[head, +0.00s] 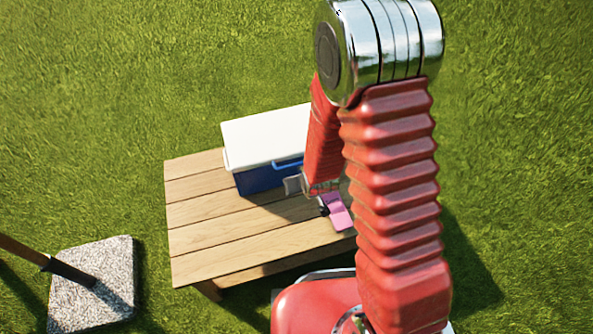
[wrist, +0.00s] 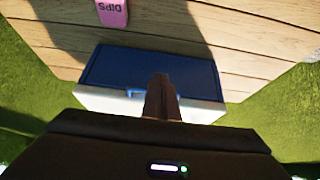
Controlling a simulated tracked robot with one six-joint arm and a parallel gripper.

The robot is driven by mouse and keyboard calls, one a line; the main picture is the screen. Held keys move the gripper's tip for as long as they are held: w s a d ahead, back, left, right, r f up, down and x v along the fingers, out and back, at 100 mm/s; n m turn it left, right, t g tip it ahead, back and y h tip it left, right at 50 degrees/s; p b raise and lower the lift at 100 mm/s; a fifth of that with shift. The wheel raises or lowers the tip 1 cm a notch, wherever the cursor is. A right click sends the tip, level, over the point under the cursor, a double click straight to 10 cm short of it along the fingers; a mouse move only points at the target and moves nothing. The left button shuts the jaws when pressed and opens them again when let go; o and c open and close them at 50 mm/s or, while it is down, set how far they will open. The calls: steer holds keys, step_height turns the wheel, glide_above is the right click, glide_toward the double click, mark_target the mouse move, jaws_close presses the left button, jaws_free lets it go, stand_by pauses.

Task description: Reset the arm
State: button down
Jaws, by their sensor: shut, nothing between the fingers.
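My arm, red with a chrome joint, rises in the head view and bends down over the wooden table (head: 205,215). My gripper is mostly hidden behind the arm in the head view. In the wrist view my gripper (wrist: 162,82) shows with its fingers together and nothing between them. The fingers overlap the picture of a blue cooler (wrist: 110,72); I cannot tell how far apart they are.
The cooler, blue with a white lid (head: 265,138), stands at the table's back. A pole stands in a stone base (head: 92,285) on grass at left.

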steer(key=shift+s+d, duration=0.1)
steer(key=shift+s, duration=0.35)
steer(key=shift+f, duration=0.1)
steer(key=s+d+r+g+h, duration=0.1)
steer(key=s+d+g, duration=0.25)
steer(key=s, duration=0.55)
steer(key=s+d+r+m+t, duration=0.1)
steer(key=s+d+r, duration=0.1)
steer(key=r, duration=1)
steer(key=s+d+r+m+t, duration=0.1)
steer(key=s+d+r, duration=0.2)
steer(key=r, duration=0.9)
steer(key=s+d+r+t, duration=0.1)
steer(key=s+r, duration=0.3)
steer(key=r, duration=0.8)
steer(key=shift+s+d+m, duration=0.3)
steer(key=shift+d+m, duration=0.1)
steer(key=shift+d, duration=0.35)
